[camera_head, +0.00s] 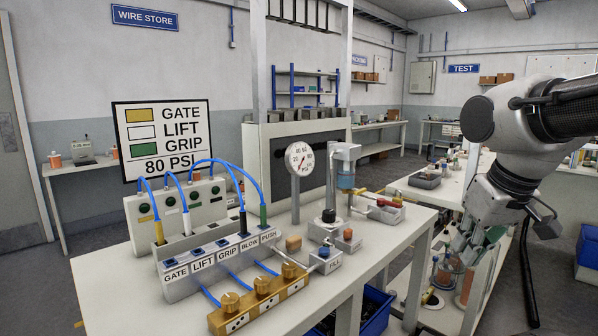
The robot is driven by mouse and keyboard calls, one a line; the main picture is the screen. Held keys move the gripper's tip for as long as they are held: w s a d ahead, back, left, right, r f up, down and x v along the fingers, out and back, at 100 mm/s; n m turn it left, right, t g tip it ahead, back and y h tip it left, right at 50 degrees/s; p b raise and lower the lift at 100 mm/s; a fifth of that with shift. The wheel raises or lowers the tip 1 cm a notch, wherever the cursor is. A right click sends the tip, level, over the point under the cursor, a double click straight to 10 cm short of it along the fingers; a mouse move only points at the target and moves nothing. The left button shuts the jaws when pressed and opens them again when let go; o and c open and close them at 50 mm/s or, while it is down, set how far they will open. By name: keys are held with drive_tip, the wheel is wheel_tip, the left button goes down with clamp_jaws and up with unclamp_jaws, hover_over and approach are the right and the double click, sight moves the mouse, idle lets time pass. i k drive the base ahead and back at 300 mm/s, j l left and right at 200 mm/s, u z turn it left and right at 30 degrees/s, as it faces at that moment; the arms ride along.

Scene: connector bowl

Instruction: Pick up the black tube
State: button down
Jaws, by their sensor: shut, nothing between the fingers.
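The black tube appears to be the blue hose with a black end piece (242,222). That end stands upright at the labelled block (180,290), behind the BLOW label, and its hose arcs back to the grey panel (133,213). Yellow (159,232), white (187,223) and green (263,215) hose ends stand in the same row. My gripper (458,248) is at the right, far from the black end, over the side table. It points down and is shut and empty. Clutter behind it partly blurs the fingertips.
A sign (164,139) lists gate yellow, lift white, grip green. Brass valves (262,288) sit before the block. A gauge (299,160) and a press-like fixture (346,170) stand to its right. A floor gap separates the main table (385,235) from the side table (440,318).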

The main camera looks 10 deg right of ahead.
sight(243, 221)
drive_tip(key=i+l+u, duration=0.1)
drive_tip(key=l+u, duration=0.7)
drive_tip(key=l, duration=0.2)
drive_tip(key=l+u, duration=0.4)
drive_tip(key=l, duration=0.15)
